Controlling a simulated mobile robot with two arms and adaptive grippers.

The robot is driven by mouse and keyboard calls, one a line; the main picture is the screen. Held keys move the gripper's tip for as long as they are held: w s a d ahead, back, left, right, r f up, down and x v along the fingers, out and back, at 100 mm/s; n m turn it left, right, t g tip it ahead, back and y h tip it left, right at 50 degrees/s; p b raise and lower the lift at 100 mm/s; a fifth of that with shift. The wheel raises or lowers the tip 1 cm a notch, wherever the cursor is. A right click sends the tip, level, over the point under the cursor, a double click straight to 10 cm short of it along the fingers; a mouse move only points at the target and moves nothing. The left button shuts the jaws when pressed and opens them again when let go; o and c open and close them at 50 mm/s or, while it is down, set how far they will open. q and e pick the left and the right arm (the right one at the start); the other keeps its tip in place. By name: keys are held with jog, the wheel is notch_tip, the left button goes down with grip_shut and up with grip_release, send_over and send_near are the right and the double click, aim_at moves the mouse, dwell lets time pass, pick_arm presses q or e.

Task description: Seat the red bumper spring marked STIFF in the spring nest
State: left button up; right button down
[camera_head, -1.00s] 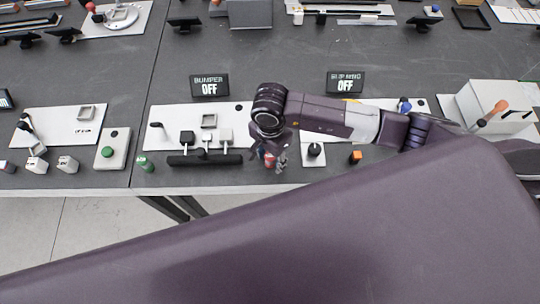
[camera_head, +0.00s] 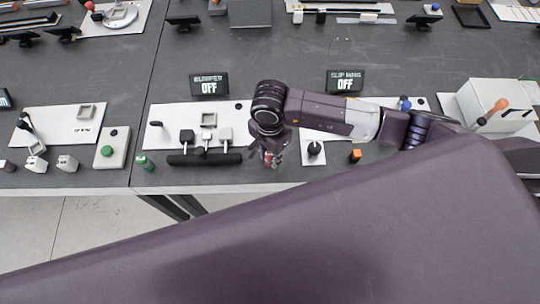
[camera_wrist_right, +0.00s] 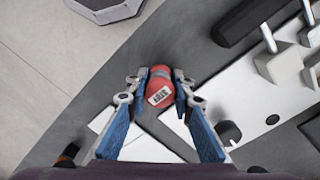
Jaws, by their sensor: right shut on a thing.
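My right gripper (camera_head: 268,159) is shut on a red cylinder, the red bumper spring (camera_wrist_right: 160,87), near the table's front edge. In the right wrist view the spring sits between the blue-padded fingertips (camera_wrist_right: 159,85). It has a pale label with dark print, too small to read surely. A white plate (camera_head: 174,117) lies to the left of the gripper, behind the black bar, below the BUMPER OFF sign (camera_head: 209,85). A small square socket (camera_head: 208,120) stands on it; I cannot tell if it is the spring nest. My left gripper is not in view.
A black knob (camera_head: 314,149) on a white plate is close on the right.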

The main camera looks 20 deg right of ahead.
notch_tip(320, 180, up, 20)
jog(key=b, duration=0.3)
jog(key=shift+f, duration=0.15)
jog(key=shift+d, duration=0.1)
